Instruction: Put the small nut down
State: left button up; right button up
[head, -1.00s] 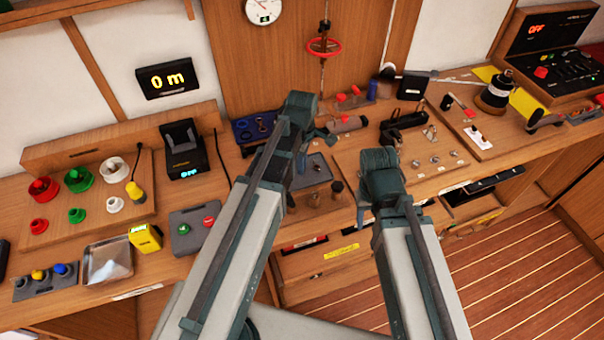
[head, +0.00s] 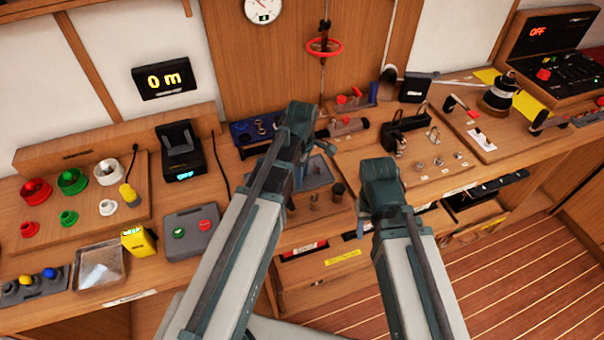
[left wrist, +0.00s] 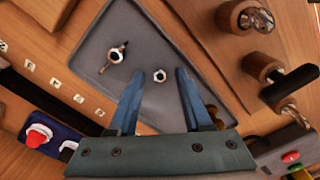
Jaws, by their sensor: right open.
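The small nut (left wrist: 159,75) is a small metal ring with a dark hole. In the left wrist view it appears over the grey tray (left wrist: 165,38), between the fingertip lines of my left gripper (left wrist: 159,78). The fingers stand wide apart, with clear gaps on both sides of the nut. A larger ring piece with a thin pin (left wrist: 115,53) lies on the tray further left. In the head view my left gripper (head: 318,142) is over the tray (head: 320,174), and its arm hides the nut. My right gripper (head: 358,222) is over the bench's front edge, its fingers mostly hidden.
Brown-and-metal knobs (left wrist: 260,68) stand beside the tray. A blue holder (head: 252,130) is behind my left gripper. A board with several metal fittings (head: 437,163) lies to the right. A grey two-button box (head: 192,232) and metal dish (head: 100,266) are to the left.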

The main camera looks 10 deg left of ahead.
pick_arm(q)
jog(key=shift+r, duration=0.1)
notch_tip(320, 180, up, 12)
jog(key=p, duration=1.2)
jog(key=s+d+m, duration=0.4)
jog(key=s+m, duration=0.3)
jog(key=m, duration=0.3)
jog(key=s+d+m+y, duration=0.1)
jog(key=s+d+m, duration=0.4)
jog(key=m, duration=0.6)
jog(key=shift+s+d, duration=0.25)
jog(key=shift+s, duration=0.75)
jog(key=shift+r, duration=0.1)
